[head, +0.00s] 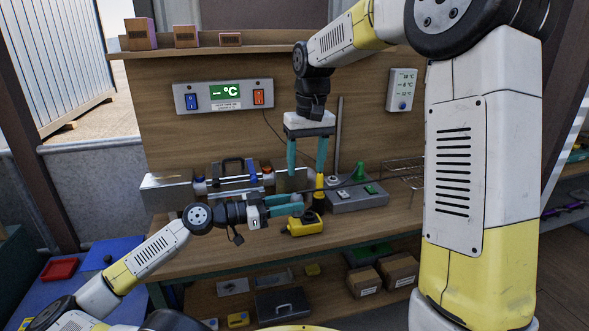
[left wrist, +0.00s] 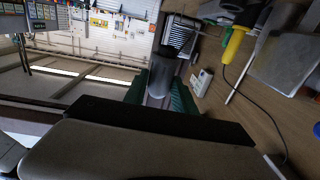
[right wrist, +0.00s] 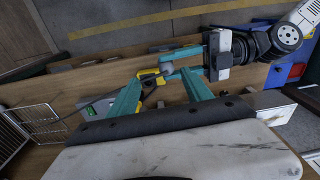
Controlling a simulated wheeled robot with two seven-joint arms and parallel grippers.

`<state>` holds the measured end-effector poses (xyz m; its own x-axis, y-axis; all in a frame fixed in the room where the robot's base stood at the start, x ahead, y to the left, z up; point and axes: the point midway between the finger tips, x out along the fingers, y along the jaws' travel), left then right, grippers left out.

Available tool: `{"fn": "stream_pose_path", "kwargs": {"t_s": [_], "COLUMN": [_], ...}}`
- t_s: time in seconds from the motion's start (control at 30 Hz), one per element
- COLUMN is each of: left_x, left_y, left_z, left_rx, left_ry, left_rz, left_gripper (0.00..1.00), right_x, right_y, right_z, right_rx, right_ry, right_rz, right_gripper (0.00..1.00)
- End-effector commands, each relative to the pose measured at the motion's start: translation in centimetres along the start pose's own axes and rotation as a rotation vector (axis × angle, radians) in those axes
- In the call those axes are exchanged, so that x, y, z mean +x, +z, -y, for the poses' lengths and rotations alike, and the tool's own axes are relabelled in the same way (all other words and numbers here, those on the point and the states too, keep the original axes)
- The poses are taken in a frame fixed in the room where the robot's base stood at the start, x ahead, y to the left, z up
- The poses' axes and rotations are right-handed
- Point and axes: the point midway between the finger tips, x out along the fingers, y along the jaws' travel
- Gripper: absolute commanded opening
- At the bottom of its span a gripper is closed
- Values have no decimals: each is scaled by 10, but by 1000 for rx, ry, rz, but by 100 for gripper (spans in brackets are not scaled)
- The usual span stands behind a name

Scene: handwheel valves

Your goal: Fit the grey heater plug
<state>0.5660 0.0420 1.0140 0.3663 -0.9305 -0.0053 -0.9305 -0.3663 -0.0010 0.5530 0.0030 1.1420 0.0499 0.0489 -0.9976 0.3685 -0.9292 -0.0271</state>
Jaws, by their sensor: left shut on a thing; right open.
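The grey plug (head: 298,199) is held between the teal fingers of my left gripper (head: 285,203), above the workbench. In the left wrist view the plug (left wrist: 160,78) shows as a grey cylinder with a dark end, between the fingers. My right gripper (head: 306,172) is open and points down, just above and behind the left fingertips. In the right wrist view the plug (right wrist: 168,68) shows between the spread right fingers (right wrist: 162,78), with no clear contact. I cannot make out the plug's socket.
A silver unit with a black handle (head: 234,168) stands on the bench at left. A grey box with a green funnel-like piece (head: 359,172) stands at right. A yellow tool (head: 304,224) lies in front. A yellow handle (left wrist: 236,45) trails a cable. A control panel (head: 223,97) hangs behind.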

Motion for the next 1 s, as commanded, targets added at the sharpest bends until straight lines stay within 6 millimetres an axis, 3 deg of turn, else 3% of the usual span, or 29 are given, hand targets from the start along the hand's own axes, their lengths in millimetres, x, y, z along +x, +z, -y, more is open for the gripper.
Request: {"fn": "stream_pose_path", "kwargs": {"t_s": [0.1,0.3,0.47,0.8,1.0], "left_x": [0,0,0,0,0], "left_y": [0,0,0,0,0], "left_z": [0,0,0,0,0], "left_rx": [0,0,0,0,0], "left_ry": [0,0,0,0,0], "left_rz": [0,0,0,0,0], "left_gripper": [0,0,0,0,0], "right_x": [17,31,46,110,138], "right_y": [-18,-28,-28,-23,-21], "right_z": [11,19,19,18,17], "right_rx": [-24,-38,-39,-38,-38], "right_ry": [10,19,19,19,19], "right_rz": [38,65,70,70,68], "right_gripper": [58,58,58,58,58]}}
